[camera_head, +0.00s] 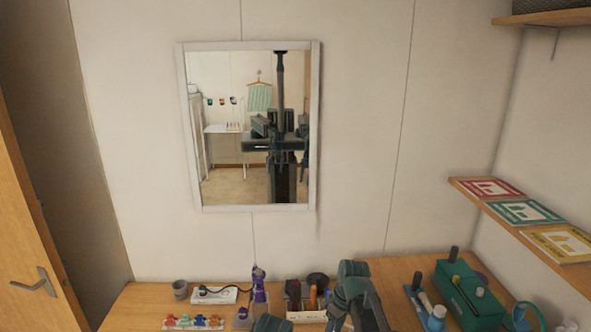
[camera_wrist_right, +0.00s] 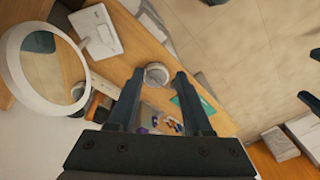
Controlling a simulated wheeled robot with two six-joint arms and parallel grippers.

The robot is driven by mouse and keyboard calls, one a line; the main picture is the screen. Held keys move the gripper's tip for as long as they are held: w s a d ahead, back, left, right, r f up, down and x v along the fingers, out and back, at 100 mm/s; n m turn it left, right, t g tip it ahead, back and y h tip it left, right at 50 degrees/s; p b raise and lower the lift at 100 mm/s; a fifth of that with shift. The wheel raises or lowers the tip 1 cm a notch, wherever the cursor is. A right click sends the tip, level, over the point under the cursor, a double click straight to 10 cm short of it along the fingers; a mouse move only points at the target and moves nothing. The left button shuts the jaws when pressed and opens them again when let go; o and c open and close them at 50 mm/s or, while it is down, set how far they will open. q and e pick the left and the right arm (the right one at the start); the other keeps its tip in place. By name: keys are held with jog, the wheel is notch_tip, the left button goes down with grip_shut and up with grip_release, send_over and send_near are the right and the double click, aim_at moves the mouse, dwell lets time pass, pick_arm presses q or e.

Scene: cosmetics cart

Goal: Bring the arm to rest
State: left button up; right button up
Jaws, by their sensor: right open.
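My right gripper (camera_wrist_right: 160,76) shows in the right wrist view. Its two dark fingers are apart, with nothing held between them. A round grey-rimmed item (camera_wrist_right: 157,74) appears beyond the fingertips, seemingly apart from them. In the head view, a dark green-grey arm part (camera_head: 356,290), which looks like my right arm, is raised in front of the wooden counter (camera_head: 395,270). A smaller dark part (camera_head: 272,323) of mine shows at the bottom edge. My left gripper cannot be made out.
A wall mirror (camera_head: 314,130) hangs behind. A shelf (camera_head: 470,192) with cards is at right. A round white-rimmed mirror (camera_wrist_right: 12,62) is left in the wrist view.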

pick_arm(q)
notch_tip(320, 180, down, 6)
jog(key=b, duration=0.4)
jog(key=shift+f+b, duration=0.2)
jog(key=shift+b, duration=0.2)
pick_arm(e)
jog(key=s+a+f+m+h, duration=0.1)
jog(key=s+a+f+m, duration=0.1)
jog(key=s, duration=0.7)
jog(key=s+a+f+m+h, duration=0.2)
jog(key=s+a+f, duration=0.1)
jog(key=s, duration=0.5)
jog(key=shift+s+a+f+m+g, duration=0.15)
jog(key=shift+s+f+m+g, duration=0.2)
jog(key=shift+f, duration=0.45)
